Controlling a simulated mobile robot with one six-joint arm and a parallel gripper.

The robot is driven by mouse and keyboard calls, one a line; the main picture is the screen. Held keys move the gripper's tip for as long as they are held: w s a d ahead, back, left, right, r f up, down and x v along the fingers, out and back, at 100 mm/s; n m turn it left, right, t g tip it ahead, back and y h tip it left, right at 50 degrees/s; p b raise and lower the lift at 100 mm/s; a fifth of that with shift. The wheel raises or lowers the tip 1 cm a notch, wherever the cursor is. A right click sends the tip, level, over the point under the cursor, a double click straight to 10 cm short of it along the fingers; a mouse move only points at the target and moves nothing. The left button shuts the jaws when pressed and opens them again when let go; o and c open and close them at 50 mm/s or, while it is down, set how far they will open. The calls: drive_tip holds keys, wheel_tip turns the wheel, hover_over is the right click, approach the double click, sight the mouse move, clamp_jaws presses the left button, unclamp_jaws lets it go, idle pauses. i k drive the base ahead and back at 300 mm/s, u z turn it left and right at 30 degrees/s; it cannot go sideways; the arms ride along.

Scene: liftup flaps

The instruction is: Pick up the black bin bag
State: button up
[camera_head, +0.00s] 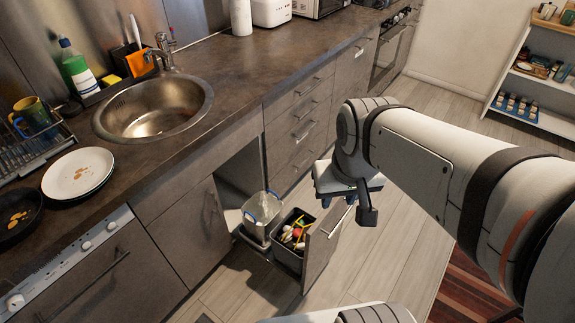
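A pull-out drawer (322,250) under the counter stands open. It holds a black bin or bag (288,258) with colourful waste showing at its top; I cannot tell the bag apart from a bin wall. Behind it, further into the cabinet, is a lighter grey bin (256,232) with blue handles and a pale lining. My gripper (340,192) hangs above and to the right of the drawer front, apart from the black bag. Its fingers are small and partly hidden, so their opening does not show clearly.
The counter above holds a sink (155,106), plates (78,173) and a dish rack (32,155). Closed drawers (303,115) line the cabinet beyond the open one. The wooden floor (400,255) right of the drawer is clear. A shelf (540,85) stands at the far right.

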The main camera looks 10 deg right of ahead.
sight(292, 235)
drive_tip(key=u, duration=0.15)
drive_tip(key=k, duration=0.1)
drive_tip(key=z, duration=3.05)
drive_tip(key=k, duration=1.5)
drive_tip(key=u, duration=1.4)
drive_tip(key=i, duration=1)
drive_tip(key=u, duration=0.05)
